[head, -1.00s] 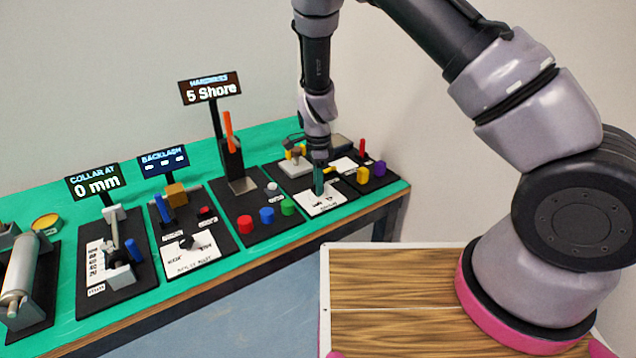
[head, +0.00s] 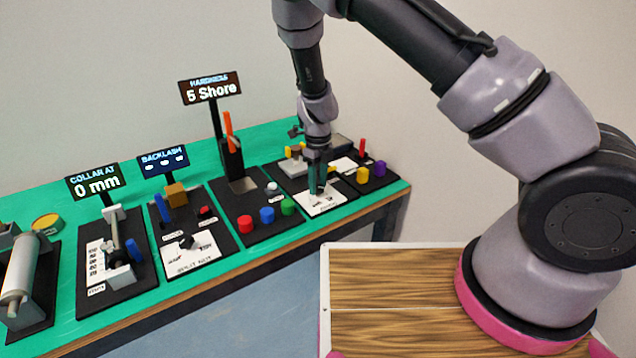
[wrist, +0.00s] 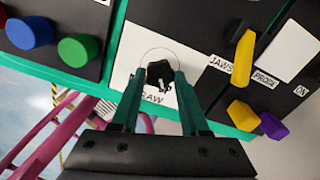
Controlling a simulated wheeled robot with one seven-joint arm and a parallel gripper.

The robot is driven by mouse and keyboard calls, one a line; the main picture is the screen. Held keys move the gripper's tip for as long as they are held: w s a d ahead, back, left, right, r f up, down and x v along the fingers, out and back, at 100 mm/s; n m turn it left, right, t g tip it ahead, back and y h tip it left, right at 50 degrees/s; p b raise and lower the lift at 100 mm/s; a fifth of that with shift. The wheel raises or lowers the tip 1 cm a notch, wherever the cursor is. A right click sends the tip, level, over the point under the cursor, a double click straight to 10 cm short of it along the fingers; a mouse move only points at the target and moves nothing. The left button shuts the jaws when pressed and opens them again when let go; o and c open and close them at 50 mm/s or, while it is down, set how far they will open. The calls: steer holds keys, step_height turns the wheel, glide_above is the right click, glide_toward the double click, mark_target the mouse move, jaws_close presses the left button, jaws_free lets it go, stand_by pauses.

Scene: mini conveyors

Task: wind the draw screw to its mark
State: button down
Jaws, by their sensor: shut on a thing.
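The draw screw's black knob (wrist: 160,74) sits on a white plate (wrist: 135,51) lettered with a partly covered word ending "RAW". A thin arc is drawn around it, and a small light pointer shows on its top. My gripper (wrist: 159,80) points down over the plate with its green fingers on either side of the knob, shut on it. In the head view my gripper (head: 317,189) stands over the white plate (head: 325,205), and its fingers hide the knob. I cannot read any mark on the arc.
A yellow lever (wrist: 243,52) by the JAWS label, a yellow knob (wrist: 243,115) and a purple knob (wrist: 273,125) are to the right. Blue (wrist: 28,32) and green (wrist: 79,49) buttons are to the left. Other stations with displays line the green bench (head: 140,313).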

mark_target(318, 186)
steer(key=shift+m, duration=0.6)
steer(key=shift+c, duration=2)
jaws_free()
step_height(318, 186, up, 11)
steer(key=shift+f, duration=0.1)
